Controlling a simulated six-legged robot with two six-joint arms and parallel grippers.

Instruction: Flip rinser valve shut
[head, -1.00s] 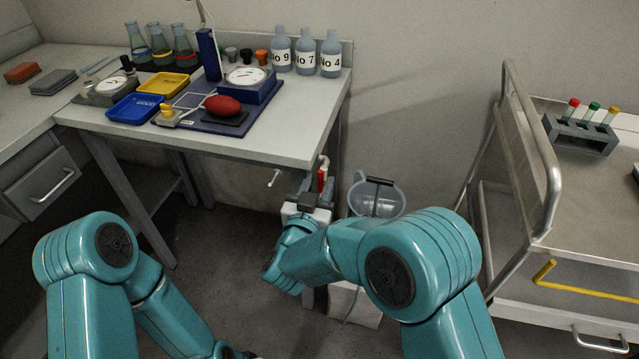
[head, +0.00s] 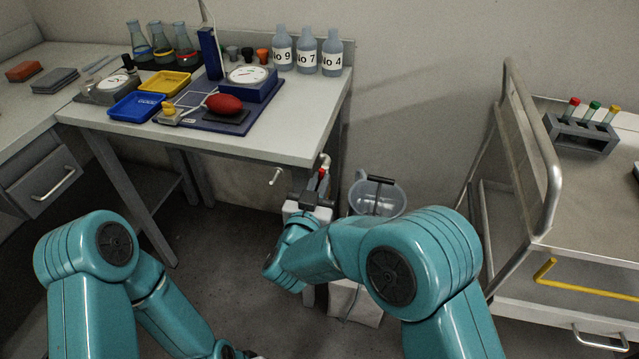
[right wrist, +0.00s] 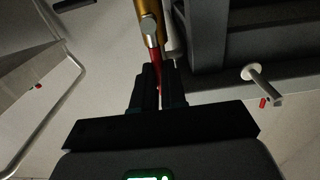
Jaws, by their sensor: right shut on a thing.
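The rinser valve has a red lever handle (head: 322,181) below the right end of the bench. In the right wrist view the red handle (right wrist: 155,58) hangs by a brass-coloured pipe body (right wrist: 147,22) with a silver knob. My right gripper (head: 313,194) is at the handle, and its dark fingers (right wrist: 159,84) are closed around the handle's lower part in the right wrist view. The fingers hide the handle's end. My left arm runs off the bottom of the head view, and its gripper does not show.
A clear bucket (head: 378,198) with a dark handle stands just right of the valve. The bench (head: 270,143) with bottles and trays is above and left. A metal trolley (head: 590,228) with a tube rack (head: 580,134) is at the right. The floor left of my right arm is clear.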

